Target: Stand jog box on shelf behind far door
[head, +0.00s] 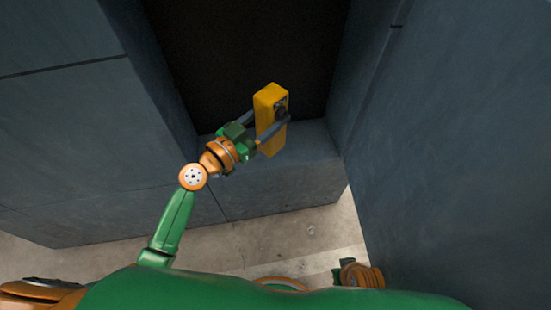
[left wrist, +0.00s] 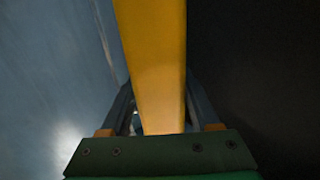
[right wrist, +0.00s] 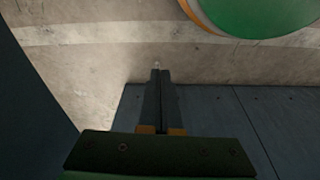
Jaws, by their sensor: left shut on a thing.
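The jog box is a yellow, upright block (head: 268,98) with a dark round knob on its side, in the middle of the head view. My left gripper (head: 273,122) is shut on it, one finger on each side. The box also fills the middle of the left wrist view (left wrist: 155,60), between the two fingers. The box is at the front of a dark recess, over or at a blue-grey ledge (head: 310,150); I cannot tell whether its bottom touches the ledge. My right gripper (right wrist: 158,75) is shut and empty, low over the floor. No door is clearly identifiable.
A blue-grey wall or panel (head: 90,130) stands to the left of the recess, and another tall panel (head: 455,140) stands close on the right. The recess interior (head: 240,50) is very dark. Pale concrete floor (head: 290,240) lies below, between the panels.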

